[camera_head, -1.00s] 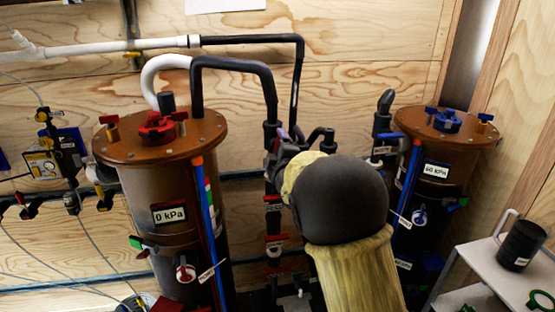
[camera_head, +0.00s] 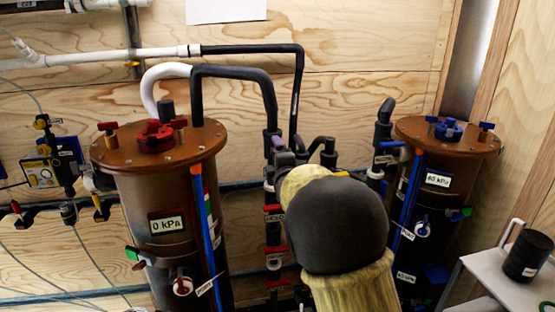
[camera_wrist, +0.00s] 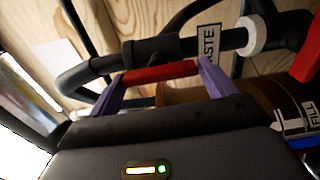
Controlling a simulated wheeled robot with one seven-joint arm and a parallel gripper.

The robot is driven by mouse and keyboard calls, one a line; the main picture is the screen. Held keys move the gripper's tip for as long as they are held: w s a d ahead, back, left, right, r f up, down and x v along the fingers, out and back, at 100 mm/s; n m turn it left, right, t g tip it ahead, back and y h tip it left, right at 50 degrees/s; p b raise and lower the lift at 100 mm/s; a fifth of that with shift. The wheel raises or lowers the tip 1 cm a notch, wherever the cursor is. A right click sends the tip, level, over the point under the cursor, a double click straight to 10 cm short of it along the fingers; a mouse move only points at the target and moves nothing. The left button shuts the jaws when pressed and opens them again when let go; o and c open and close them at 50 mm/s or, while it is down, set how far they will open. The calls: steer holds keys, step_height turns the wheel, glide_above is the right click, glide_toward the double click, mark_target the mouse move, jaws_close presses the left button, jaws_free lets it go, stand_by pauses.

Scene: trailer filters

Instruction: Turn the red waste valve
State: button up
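The red waste valve handle (camera_wrist: 160,73) shows in the wrist view as a red bar under a dark pipe. A tag (camera_wrist: 209,42) beside it reads "STE", the rest cut off. The purple fingers of my gripper (camera_wrist: 160,85) stand wide apart, one near each end of the bar. I cannot tell whether they touch it. In the head view my gripper (camera_head: 279,150) is small at the dark pipes between the two tanks, and my arm hides most of that area, including the waste handle.
A brown tank (camera_head: 165,190) reading 0 kPa stands left, another (camera_head: 437,160) reading 60 kPa right. Other red handles (camera_head: 274,217) sit on the pipe below my gripper. A black container (camera_head: 526,255) stands on a pale shelf (camera_head: 480,268) at the right. Plywood walls close the corner.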

steer(key=shift+o, duration=1.3)
steer(key=b+v, duration=0.2)
steer(key=v, duration=1.5)
steer(key=shift+s, duration=0.25)
